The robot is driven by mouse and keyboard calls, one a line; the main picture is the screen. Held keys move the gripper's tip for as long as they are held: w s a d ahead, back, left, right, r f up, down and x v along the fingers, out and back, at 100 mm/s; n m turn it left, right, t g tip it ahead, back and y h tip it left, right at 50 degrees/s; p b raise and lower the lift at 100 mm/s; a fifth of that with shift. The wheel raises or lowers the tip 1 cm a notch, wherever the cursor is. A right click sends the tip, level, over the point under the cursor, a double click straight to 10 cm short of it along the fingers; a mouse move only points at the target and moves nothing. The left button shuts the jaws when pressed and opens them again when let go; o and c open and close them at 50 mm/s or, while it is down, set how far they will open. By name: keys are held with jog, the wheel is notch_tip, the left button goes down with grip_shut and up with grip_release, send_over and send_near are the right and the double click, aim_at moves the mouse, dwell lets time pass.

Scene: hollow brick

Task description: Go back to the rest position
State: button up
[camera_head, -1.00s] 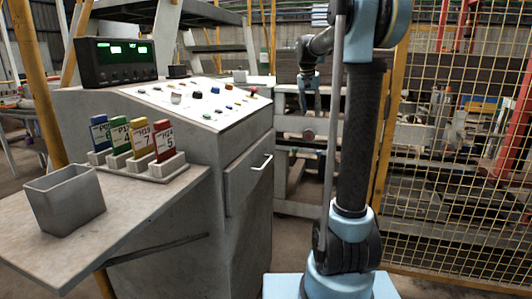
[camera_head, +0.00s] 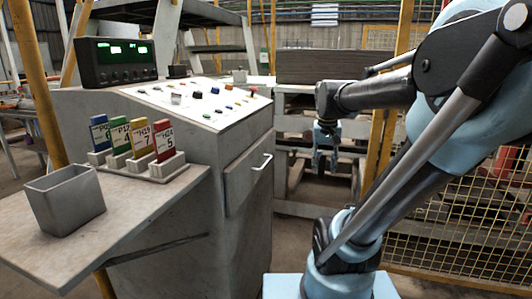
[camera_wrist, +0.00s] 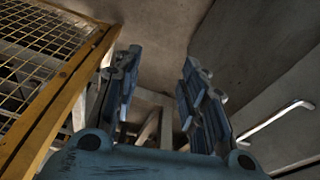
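My gripper (camera_head: 326,158) hangs pointing down in the head view, right of the control cabinet (camera_head: 185,180) and apart from it. In the wrist view my gripper (camera_wrist: 158,90) shows its two blue fingers well apart with nothing between them. It is open and empty. My arm leans over to the right in the head view, with its upper links near the right edge.
Colored cards stand in holders on the side shelf (camera_head: 120,225), beside a grey open box (camera_head: 65,198). The cabinet has a handle (camera_head: 262,162). A yellow mesh fence (camera_head: 460,215) stands on the right; it also shows in the wrist view (camera_wrist: 62,100).

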jog(key=s+f+n, duration=0.1)
jog(key=s+f, duration=1.1)
jog(key=f, duration=0.1)
jog(key=shift+s+a+f+n+y, duration=0.2)
jog(key=shift+s+a+n+y, duration=0.15)
jog(key=shift+a+n, duration=0.1)
jog(key=shift+c, duration=0.7)
